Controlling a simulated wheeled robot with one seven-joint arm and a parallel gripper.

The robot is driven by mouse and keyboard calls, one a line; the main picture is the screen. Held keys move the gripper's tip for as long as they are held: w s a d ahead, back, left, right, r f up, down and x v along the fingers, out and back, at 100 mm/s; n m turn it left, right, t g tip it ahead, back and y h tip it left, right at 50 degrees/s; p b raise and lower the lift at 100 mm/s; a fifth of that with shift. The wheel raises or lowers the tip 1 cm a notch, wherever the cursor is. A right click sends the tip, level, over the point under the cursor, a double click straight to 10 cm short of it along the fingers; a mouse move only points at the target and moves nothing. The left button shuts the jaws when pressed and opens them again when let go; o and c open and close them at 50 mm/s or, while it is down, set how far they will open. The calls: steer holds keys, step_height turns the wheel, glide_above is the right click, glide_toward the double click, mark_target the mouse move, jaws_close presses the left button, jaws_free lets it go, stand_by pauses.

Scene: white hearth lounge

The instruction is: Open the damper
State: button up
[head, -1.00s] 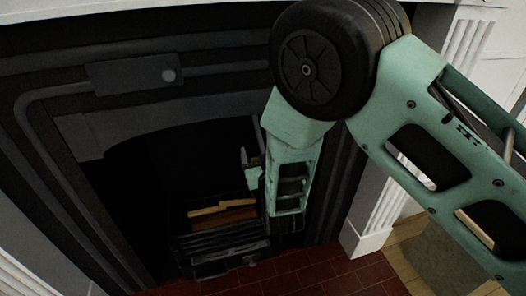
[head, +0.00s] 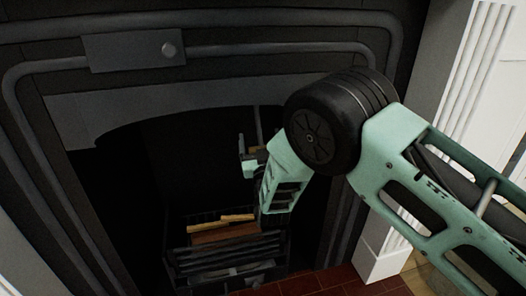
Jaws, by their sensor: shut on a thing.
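A thin upright grey rod (head: 258,124), which looks like the damper's handle, hangs in the dark fireplace opening, right of its middle. My gripper (head: 252,160) is inside the opening at the rod's lower end. Its jaws are shut on the rod, though the contact is small and dim in the head view. The damper plate itself is hidden in the dark above the rod.
A grate (head: 225,262) with logs (head: 222,229) stands below my gripper. A white pilaster (head: 385,240) is at the right.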

steer(key=shift+w+a+r, duration=0.1)
steer(key=shift+w+a, duration=0.1)
steer(key=shift+w, duration=0.2)
steer(key=o, duration=1.3)
steer(key=shift+r, duration=0.1)
steer(key=p+v, duration=0.4)
steer(key=v, duration=1.3)
steer(key=shift+f+p, duration=0.25)
steer(key=shift+p, duration=0.1)
steer(key=shift+s, duration=0.15)
